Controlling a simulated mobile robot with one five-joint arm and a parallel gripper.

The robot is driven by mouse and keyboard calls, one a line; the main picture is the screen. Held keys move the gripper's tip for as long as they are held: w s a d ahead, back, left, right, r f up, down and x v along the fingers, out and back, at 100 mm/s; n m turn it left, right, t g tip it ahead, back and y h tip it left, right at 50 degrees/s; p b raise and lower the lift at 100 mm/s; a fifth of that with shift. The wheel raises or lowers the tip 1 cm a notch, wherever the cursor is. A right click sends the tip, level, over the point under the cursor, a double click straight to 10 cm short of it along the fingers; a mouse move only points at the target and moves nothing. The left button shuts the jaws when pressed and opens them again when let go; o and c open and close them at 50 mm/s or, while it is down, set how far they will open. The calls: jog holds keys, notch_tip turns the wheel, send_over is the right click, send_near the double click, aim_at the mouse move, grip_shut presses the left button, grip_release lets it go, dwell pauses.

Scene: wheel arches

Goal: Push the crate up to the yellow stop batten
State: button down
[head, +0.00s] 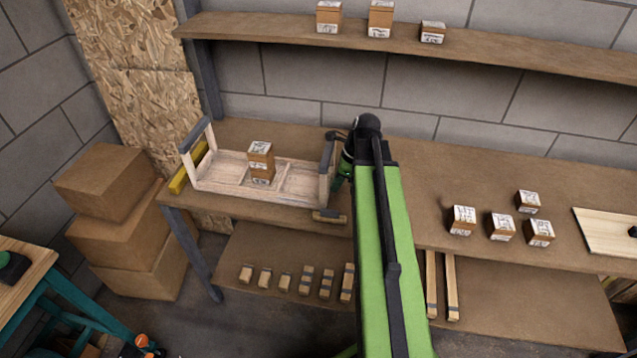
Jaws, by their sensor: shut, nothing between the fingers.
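The crate (215,184) is a low, pale wooden tray with raised ends, standing on the left part of the workbench. Two small labelled boxes (261,150) are stacked inside it. The yellow stop batten (190,168) lies at the crate's left end, close against it; I cannot tell whether they touch. My gripper (338,182) is at the crate's right end, low beside the end wall, and looks shut with nothing held. My arm hides part of the bench, and the fingertips are small and partly hidden.
Several small boxes (501,227) and a pale board (606,231) are on the bench at right. A wooden piece (329,216) lies at the bench's front edge near the crate. A shelf (280,29) runs above. Cardboard boxes (115,235) stand on the left.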

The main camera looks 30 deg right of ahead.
jog(key=shift+w+a, duration=0.95)
jog(key=shift+a, duration=0.2)
jog(key=shift+s+d+r+p, duration=0.8)
jog(key=shift+s+d, duration=0.05)
jog(key=shift+d, duration=0.15)
jog(key=shift+s+d+r+p, duration=0.75)
jog(key=shift+s+d+r, duration=0.05)
jog(key=shift+d, duration=0.2)
jog(key=shift+f, duration=0.1)
